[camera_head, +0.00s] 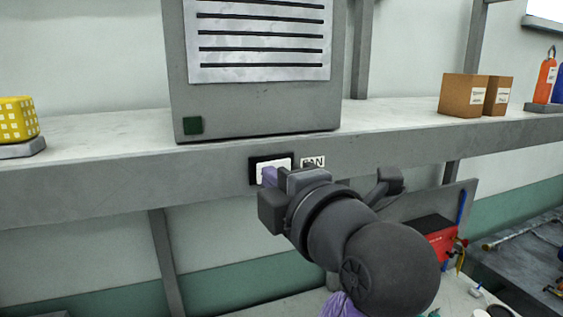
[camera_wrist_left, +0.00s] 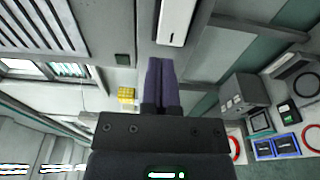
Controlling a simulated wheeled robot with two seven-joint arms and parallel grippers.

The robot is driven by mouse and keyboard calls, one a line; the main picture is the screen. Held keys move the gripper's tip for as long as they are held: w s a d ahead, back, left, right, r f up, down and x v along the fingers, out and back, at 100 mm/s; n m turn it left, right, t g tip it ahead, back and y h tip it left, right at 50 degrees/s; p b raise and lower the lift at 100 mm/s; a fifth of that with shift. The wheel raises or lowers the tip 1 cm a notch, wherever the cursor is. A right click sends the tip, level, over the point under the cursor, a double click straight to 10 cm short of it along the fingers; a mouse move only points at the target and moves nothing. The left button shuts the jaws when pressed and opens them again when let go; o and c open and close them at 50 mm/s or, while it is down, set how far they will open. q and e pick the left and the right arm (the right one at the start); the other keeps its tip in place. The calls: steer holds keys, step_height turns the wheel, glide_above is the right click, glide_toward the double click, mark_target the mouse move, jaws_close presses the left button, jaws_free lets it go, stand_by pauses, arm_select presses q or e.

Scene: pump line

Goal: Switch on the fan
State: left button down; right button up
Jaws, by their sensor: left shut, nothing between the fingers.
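The fan switch is a white rocker (camera_head: 272,165) in a black frame on the front edge of a grey shelf, with a FAN label (camera_head: 313,162) to its right. The rocker also shows at the top of the left wrist view (camera_wrist_left: 174,22). In the left wrist view the fingertips (camera_wrist_left: 161,62) are just below the rocker's end. I cannot tell whether they touch it. The gripper and wrist hide part of the switch. My right gripper is not seen.
A grey cabinet (camera_head: 255,107) with a slotted panel and a green square stands on the shelf (camera_head: 95,185) above the switch. A yellow block (camera_head: 17,119) is at left; brown boxes (camera_head: 463,96) and a red extinguisher (camera_head: 545,82) are at right. A red device (camera_head: 436,236) sits below.

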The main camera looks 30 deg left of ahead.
arm_select(q)
steer(key=shift+x, duration=1.35)
